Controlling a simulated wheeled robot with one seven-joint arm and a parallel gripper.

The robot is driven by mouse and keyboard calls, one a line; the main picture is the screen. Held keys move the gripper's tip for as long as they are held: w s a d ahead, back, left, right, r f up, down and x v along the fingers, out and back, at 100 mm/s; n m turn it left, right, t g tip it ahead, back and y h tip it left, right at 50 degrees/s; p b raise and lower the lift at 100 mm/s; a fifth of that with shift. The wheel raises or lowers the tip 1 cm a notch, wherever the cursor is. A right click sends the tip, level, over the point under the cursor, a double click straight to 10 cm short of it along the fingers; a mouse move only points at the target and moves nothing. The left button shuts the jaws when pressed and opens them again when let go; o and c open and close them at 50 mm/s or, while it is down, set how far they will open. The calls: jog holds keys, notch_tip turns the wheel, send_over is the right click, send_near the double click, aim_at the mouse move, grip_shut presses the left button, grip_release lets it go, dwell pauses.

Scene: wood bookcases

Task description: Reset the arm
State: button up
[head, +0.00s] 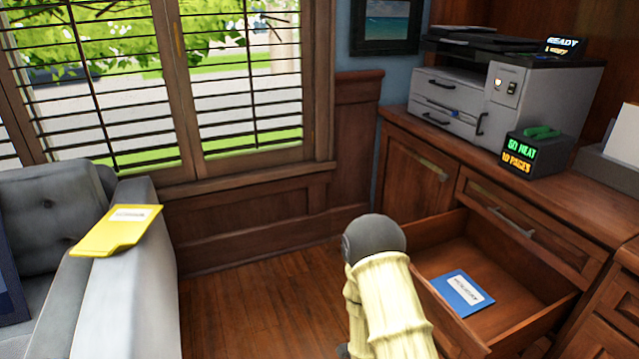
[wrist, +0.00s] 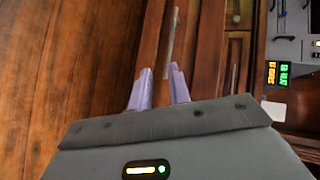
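My arm (head: 385,290) rises at the bottom middle of the head view, bent, just left of the open drawer. Its gripper end is hidden in that view. In the wrist view my gripper (wrist: 160,71) shows two purple fingers standing apart with nothing between them. A long metal handle (wrist: 171,42) on a wooden front lies beyond the fingertips, and I cannot tell how far off it is.
A drawer (head: 517,322) stands pulled out with a blue folder (head: 462,293) inside. A yellow folder (head: 112,236) lies on the grey sofa's arm (head: 135,300). A printer (head: 480,85) and a small display box (head: 535,153) stand on the cabinet. The wooden floor (head: 255,300) between sofa and cabinet is clear.

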jog(key=s+a+r+n+g+y+p, duration=0.25)
jog(key=r+n+g+y, duration=0.25)
jog(key=r+n, duration=0.55)
jog(key=s+r+n+g+p, duration=0.1)
jog(key=s+r+n+g, duration=0.4)
jog(key=s+r+n, duration=0.5)
notch_tip(320, 180, up, 37)
jog(key=s+n+p, duration=0.1)
jog(key=p, duration=3.7)
jog(key=shift+d, duration=0.35)
jog(key=shift+s, duration=0.1)
grip_shut()
